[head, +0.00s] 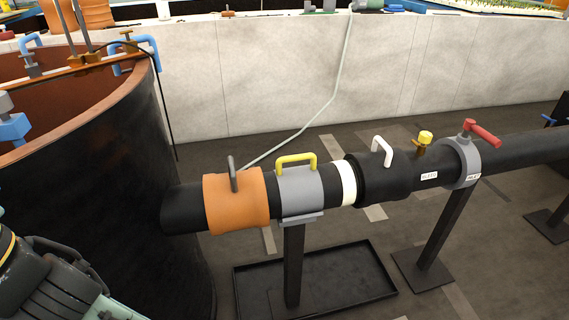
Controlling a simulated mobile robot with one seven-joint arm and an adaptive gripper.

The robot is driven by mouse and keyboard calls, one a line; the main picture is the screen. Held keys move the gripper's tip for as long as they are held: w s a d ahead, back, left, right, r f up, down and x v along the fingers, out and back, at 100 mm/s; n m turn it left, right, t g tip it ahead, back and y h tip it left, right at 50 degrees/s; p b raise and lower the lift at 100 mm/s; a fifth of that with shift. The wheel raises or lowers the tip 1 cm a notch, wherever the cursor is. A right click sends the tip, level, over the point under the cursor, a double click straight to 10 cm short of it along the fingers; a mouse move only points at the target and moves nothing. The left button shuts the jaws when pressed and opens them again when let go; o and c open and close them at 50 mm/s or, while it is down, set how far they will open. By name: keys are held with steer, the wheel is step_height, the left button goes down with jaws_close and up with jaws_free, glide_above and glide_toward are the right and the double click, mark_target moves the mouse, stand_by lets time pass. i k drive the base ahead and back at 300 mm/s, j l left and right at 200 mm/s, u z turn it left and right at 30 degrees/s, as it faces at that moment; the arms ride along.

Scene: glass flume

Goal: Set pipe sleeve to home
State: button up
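A black pipe (516,148) runs across the picture from a large dark tank at left to the right edge. An orange sleeve (237,202) with a dark grey upright handle sits around the pipe near the tank. A thicker black sleeve (386,177) with a white handle sits around it further right, beside a cream band (346,181). The frame does not show which of the two is the pipe sleeve named, nor any home mark that I can make out. My gripper's fingers are not in view.
A grey clamp (301,193) with a yellow handle stands on a post between the sleeves. Another clamp (466,162) with a red lever holds the pipe at right. A brass valve (422,142) projects up. A black tray (340,282) lies below. The dark tank (110,180) fills the left.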

mark_target(386, 173)
steer(key=i+l+z, duration=0.2)
steer(key=l, duration=0.15)
steer(key=i+l+z, duration=0.2)
steer(key=l, duration=0.15)
steer(key=i+l+z, duration=0.2)
steer(key=l, duration=0.15)
steer(key=k, duration=0.1)
